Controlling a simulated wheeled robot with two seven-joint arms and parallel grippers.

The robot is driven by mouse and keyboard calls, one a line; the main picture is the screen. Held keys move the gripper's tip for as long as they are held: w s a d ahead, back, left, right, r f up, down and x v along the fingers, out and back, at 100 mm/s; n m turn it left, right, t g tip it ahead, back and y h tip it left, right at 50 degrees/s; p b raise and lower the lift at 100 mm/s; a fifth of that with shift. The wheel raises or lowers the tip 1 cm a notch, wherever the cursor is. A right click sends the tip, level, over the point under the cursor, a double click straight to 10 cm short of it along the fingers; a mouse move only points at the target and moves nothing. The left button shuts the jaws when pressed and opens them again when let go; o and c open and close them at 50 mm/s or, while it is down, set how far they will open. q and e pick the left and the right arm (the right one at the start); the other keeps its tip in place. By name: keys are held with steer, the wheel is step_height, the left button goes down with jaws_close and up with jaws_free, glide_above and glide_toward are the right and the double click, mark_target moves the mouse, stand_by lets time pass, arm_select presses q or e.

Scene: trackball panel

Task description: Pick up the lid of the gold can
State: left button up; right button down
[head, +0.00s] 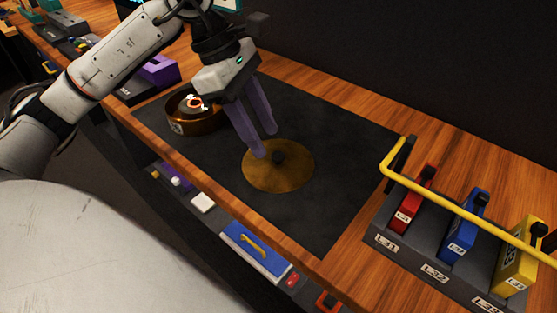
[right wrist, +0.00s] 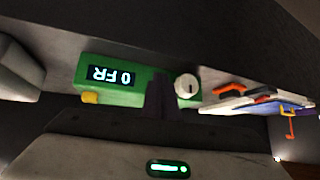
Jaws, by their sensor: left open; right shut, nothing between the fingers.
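The gold lid (head: 295,176), a round flat disc with a small dark knob (head: 278,158) at its middle, lies on the black mat. The gold can (head: 188,126) stands open behind it to the left, with something bright and orange inside. My left gripper (head: 266,143) is open with its purple fingers pointing down. Its fingertips show just left of and behind the knob, over the lid's far edge; I cannot tell whether they touch it. My right gripper (right wrist: 158,95) is shut and empty in the right wrist view, away from the lid.
A rack with red (head: 413,199), blue (head: 463,226) and yellow (head: 514,259) blocks under a yellow bar (head: 460,207) stands at the right. A purple box (head: 158,71) is beyond the can. A green device (right wrist: 125,81) faces the right wrist. The mat (head: 330,130) is clear right of the lid.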

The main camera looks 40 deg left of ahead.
mark_target(278, 155)
arm_select(q)
steer(key=x, duration=0.5)
steer(key=shift+w+p, duration=0.3)
steer(key=shift+w, duration=0.1)
steer(key=shift+r, duration=0.1)
jaws_close()
